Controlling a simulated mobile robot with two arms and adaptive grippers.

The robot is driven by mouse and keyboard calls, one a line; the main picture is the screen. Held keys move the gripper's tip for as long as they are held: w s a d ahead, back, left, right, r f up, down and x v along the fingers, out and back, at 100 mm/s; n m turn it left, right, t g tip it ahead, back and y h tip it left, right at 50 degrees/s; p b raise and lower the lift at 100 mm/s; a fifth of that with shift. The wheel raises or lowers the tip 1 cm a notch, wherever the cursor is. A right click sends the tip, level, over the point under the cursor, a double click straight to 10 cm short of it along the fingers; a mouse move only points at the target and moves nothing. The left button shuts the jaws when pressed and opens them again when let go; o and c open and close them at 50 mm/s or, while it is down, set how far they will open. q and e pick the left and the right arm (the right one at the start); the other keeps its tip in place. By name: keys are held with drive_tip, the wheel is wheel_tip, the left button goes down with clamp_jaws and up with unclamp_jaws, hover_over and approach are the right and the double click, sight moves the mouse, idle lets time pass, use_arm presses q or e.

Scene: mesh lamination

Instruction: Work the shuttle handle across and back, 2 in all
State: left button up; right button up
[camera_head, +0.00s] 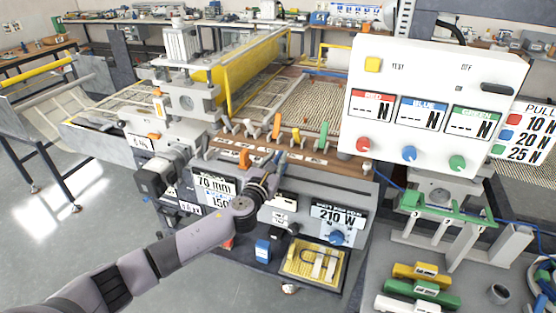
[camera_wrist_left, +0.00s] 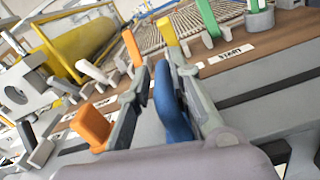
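My left gripper (camera_head: 268,172) is at the front of the machine, below the row of levers. In the left wrist view its two fingers (camera_wrist_left: 158,72) stand apart, with a blue handle-like piece (camera_wrist_left: 172,103) between them. The blue piece lies close to the right finger, and a narrow gap shows on its left. In the head view the gripper hides most of this piece. An orange block (camera_head: 245,159) sits on the brown labelled strip (camera_head: 215,143), left of the gripper; it also shows in the left wrist view (camera_wrist_left: 91,124). No readable label marks the shuttle handle. My right gripper is out of view.
Orange (camera_head: 276,127), yellow (camera_head: 295,135) and green (camera_head: 323,135) levers stand just behind the gripper. A white control panel (camera_head: 430,60) rises at the right. A yellow tray (camera_head: 313,262) and a blue block (camera_head: 262,250) lie below.

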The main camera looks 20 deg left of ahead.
use_arm(q)
drive_tip(key=o, duration=0.3)
drive_tip(key=shift+s+a+f, duration=0.1)
drive_tip(key=shift+a, duration=0.15)
drive_tip(key=shift+d, duration=0.25)
drive_tip(key=s, duration=1.1)
drive_tip(key=shift+s, duration=0.4)
